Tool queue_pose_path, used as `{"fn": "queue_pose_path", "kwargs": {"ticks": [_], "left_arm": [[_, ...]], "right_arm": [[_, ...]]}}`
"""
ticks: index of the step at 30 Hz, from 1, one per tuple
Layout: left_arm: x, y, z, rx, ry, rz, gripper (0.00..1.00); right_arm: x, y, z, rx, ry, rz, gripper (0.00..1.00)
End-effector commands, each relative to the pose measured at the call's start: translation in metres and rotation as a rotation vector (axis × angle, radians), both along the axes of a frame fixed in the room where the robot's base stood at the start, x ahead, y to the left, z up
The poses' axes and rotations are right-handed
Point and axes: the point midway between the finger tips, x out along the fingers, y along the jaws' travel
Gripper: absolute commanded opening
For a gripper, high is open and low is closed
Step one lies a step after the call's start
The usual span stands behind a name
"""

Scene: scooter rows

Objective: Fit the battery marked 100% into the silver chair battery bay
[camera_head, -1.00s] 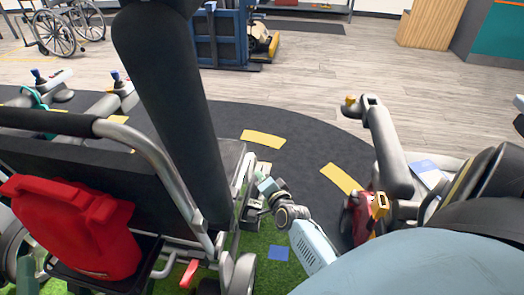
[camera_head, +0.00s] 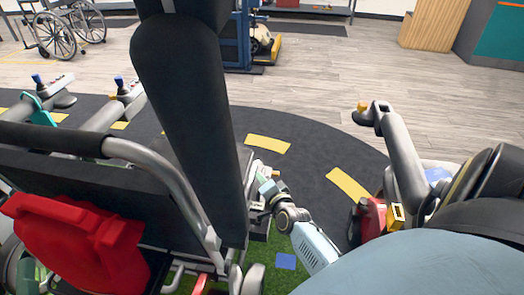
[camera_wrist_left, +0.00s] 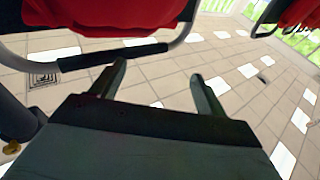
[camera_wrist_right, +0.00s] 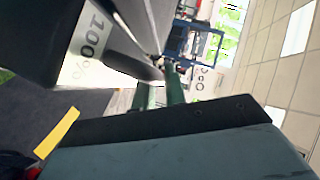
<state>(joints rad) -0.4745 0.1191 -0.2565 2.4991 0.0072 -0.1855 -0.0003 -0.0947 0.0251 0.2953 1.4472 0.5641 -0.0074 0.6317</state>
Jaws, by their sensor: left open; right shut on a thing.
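The silver-framed chair (camera_head: 180,180) stands close on the left in the head view. Its battery bay cannot be made out, as the seat and frame cover that area. My right gripper (camera_head: 265,190) is beside the chair's right side, low above the green floor. It is shut on the battery marked 100% (camera_wrist_right: 88,45), a dark block with a pale label that fills the upper left of the right wrist view; the grip itself is partly hidden. My left gripper (camera_wrist_left: 155,90) is open and empty in the left wrist view, under a red item and a silver tube.
A red bag (camera_head: 80,240) hangs on the chair's back. A thick black padded column (camera_head: 190,110) blocks part of the head view. Another chair (camera_head: 400,165) with a red box (camera_head: 370,220) stands at right. Dark floor with yellow marks lies open between them.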

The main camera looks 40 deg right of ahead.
Motion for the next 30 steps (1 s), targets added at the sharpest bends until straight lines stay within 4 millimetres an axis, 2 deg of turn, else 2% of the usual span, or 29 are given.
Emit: {"fn": "queue_pose_path", "kwargs": {"ticks": [1,30], "left_arm": [[0.000,0.000,0.001,0.000,0.000,0.001,0.75],[0.001,0.000,0.006,0.001,0.000,0.001,0.75]], "right_arm": [[0.002,-0.006,0.010,-0.019,-0.021,-0.007,0.00],[-0.013,-0.006,0.007,-0.009,-0.016,-0.004,0.00]]}}
